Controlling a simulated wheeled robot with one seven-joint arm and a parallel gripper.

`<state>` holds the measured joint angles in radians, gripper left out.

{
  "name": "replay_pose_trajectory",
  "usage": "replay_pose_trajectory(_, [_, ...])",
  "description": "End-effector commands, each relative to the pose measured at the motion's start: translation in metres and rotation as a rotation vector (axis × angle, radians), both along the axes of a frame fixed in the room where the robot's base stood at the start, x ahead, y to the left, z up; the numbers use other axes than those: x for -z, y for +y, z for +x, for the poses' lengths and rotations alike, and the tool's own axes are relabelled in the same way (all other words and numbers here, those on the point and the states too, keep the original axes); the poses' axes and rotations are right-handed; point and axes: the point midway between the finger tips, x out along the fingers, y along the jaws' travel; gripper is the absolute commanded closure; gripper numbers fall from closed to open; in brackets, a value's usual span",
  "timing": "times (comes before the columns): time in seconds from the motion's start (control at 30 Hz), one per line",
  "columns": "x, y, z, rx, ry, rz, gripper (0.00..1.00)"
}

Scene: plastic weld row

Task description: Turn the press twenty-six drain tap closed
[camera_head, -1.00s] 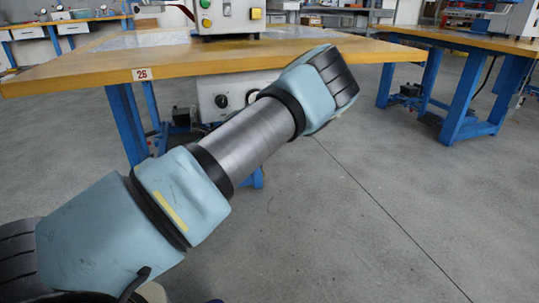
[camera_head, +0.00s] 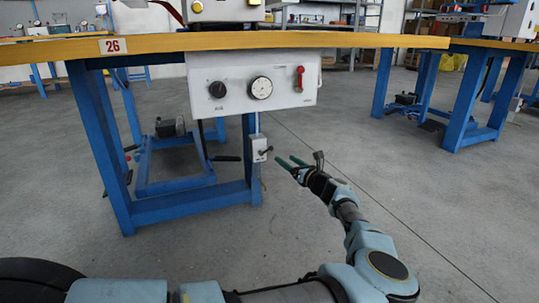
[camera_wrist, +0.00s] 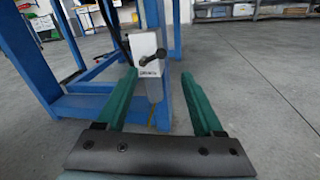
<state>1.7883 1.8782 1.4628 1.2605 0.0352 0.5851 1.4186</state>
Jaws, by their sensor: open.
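The drain tap is a small pale grey box (camera_head: 259,148) on the front blue leg of bench 26, below the bench top. Its short dark lever (camera_head: 266,151) sticks out at the front. In the wrist view the box (camera_wrist: 146,46) is upright, with a small label too blurred to read. There the lever (camera_wrist: 152,57) slants down to the left. My gripper (camera_head: 289,161) is open and empty, its green fingers pointing at the tap from the right, apart from it. In the wrist view my gripper (camera_wrist: 158,75) shows the lever just beyond and between the fingertips.
A white control box (camera_head: 255,82) with a black knob, a dial and a red lever hangs under the wooden bench top (camera_head: 360,41). Blue legs and a low blue frame (camera_head: 180,186) stand left of the tap. The floor to the right is clear.

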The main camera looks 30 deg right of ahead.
Motion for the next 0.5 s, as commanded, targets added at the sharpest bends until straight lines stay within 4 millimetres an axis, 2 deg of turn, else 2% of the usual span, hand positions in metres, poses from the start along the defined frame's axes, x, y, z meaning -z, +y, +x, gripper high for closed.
replay_pose_trajectory(0.3, [0.004,0.007,0.06,-0.006,0.0,-0.005,0.31])
replay_pose_trajectory(0.5, [0.002,0.009,0.087,-0.005,0.001,-0.004,0.31])
